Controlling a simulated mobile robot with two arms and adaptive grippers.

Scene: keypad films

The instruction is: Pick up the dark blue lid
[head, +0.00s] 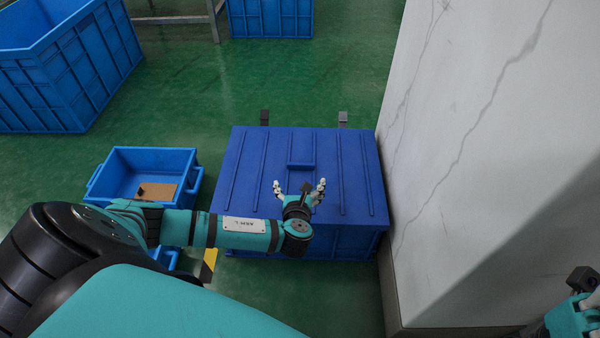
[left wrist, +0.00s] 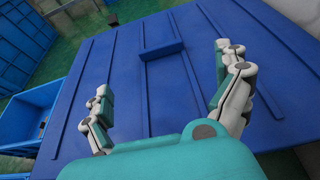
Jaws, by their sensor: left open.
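The dark blue lid (head: 250,165) lies flat on a large blue crate (head: 345,243), with raised ribs and a small raised handle (head: 301,166) in its middle. My left gripper (head: 299,185) is over the lid, its fingers spread on either side and pointing toward the handle. In the left wrist view the open fingers (left wrist: 163,75) are empty, and the handle (left wrist: 161,50) stands beyond them, between their lines. My right gripper (head: 584,300) is only partly in view at the lower right corner.
A cracked white wall or pillar (head: 480,150) stands close along the crate's right side. A small blue bin (head: 120,175) holding a brown piece (head: 160,191) is at the left. Larger blue crates (head: 70,75) (head: 270,18) stand farther back. Green floor is clear between them.

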